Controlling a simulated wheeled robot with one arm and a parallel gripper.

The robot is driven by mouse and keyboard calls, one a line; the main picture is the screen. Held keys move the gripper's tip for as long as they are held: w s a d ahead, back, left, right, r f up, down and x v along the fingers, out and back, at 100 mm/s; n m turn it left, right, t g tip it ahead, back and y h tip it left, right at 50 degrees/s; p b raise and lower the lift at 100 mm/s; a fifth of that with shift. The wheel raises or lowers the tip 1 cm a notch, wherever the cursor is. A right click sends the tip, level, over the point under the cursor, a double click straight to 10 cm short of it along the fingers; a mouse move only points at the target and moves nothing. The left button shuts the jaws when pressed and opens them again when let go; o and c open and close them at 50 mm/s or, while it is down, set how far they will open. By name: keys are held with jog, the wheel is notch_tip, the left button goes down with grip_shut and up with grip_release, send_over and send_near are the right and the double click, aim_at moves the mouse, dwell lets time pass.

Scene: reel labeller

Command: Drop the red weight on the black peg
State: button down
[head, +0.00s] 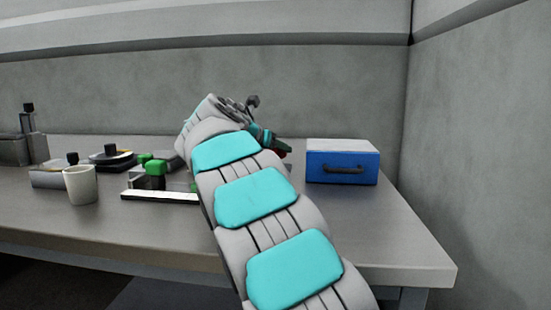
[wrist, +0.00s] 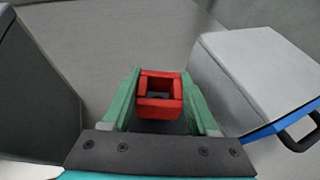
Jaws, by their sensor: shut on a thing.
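The red weight (wrist: 143,104) is a square, hollow block with an open hole through its middle. My gripper (wrist: 160,73) is shut on it, with a green finger on either side. In the head view my gripper (head: 266,138) is above the table, left of the blue box, and mostly behind my arm. I cannot clearly make out the black peg; my arm hides part of the table.
A blue box with a pale top (head: 342,165) stands right of my gripper, close by in the wrist view (wrist: 262,68). A large dark surface (wrist: 35,95) is close on the left. A white cup (head: 81,186), green-topped blocks (head: 155,168) and a white strip (head: 160,197) lie left of my arm.

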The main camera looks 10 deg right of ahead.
notch_tip(320, 180, down, 3)
jog(key=shift+r+b, duration=0.15)
jog(key=shift+b, duration=0.2)
jog(key=shift+c, duration=0.8)
grip_release()
jog(key=p+v, duration=0.1)
jog(key=v, duration=1.1)
